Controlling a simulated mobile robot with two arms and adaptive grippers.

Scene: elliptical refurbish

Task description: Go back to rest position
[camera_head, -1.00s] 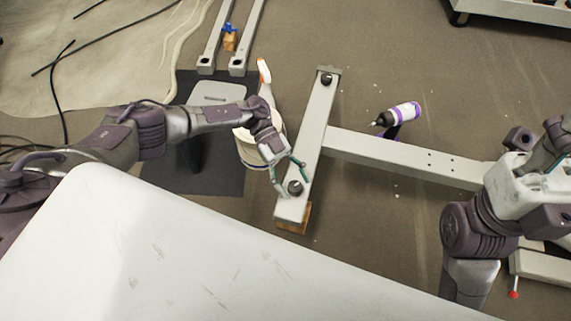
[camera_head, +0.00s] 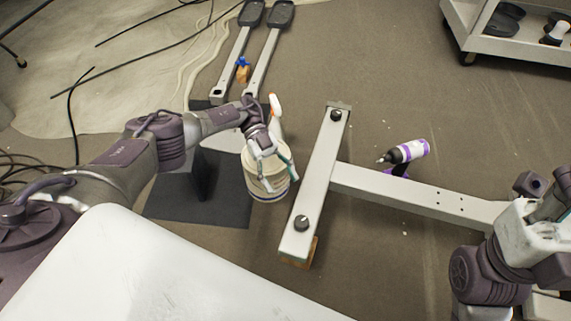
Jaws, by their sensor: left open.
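I cannot tell whether the fingers touch the bucket. My right arm (camera_head: 490,275) is folded at the right edge of the view. Its gripper cannot be made out there.
A cart (camera_head: 490,40) stands top right. Cables (camera_head: 75,125) lie on the left.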

